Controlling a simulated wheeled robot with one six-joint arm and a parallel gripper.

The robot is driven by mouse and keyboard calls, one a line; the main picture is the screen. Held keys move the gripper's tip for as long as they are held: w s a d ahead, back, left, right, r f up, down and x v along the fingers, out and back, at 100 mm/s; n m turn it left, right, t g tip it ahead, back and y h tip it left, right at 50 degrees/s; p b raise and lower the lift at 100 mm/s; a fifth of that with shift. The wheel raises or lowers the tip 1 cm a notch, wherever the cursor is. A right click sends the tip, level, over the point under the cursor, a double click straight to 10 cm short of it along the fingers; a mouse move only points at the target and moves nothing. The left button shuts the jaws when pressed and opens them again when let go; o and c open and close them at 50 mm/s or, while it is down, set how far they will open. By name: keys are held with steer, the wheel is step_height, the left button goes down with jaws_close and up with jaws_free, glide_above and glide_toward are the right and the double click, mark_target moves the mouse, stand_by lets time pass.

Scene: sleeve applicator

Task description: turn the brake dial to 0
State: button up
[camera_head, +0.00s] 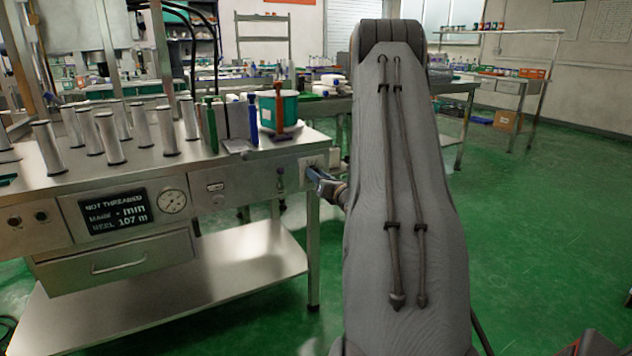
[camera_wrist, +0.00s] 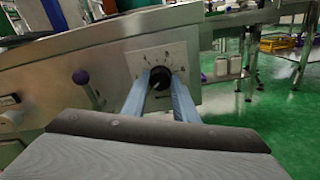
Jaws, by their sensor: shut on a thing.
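The brake dial (camera_wrist: 159,73) is a black round knob on a pale square plate with marks around it, on the machine's front panel. In the wrist view my gripper (camera_wrist: 160,82) has its two blue fingers on either side of the knob, shut on it. The marks are too small to read, and I cannot tell where the dial points. In the head view my gripper (camera_head: 318,178) reaches the panel's right end, at the pale dial plate (camera_head: 313,162). The knob itself is hidden there by the gripper.
A purple-knobbed lever (camera_wrist: 82,78) stands left of the dial plate. The machine's display (camera_head: 115,207) reads "NOT THREADED" and "REEL 107 m", beside a round gauge (camera_head: 172,201). Metal posts (camera_head: 108,138) stand on the bench top. The green floor (camera_head: 530,230) at the right is clear.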

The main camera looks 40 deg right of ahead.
steer(key=shift+f+n+b, duration=0.1)
steer(key=shift+n+b, duration=0.8)
steer(key=shift+n, duration=0.3)
steer(key=o, duration=1.1)
steer(key=shift+c, duration=0.2)
steer(key=v, duration=0.7)
steer(key=shift+s+p, duration=0.3)
steer(key=shift+s, duration=0.1)
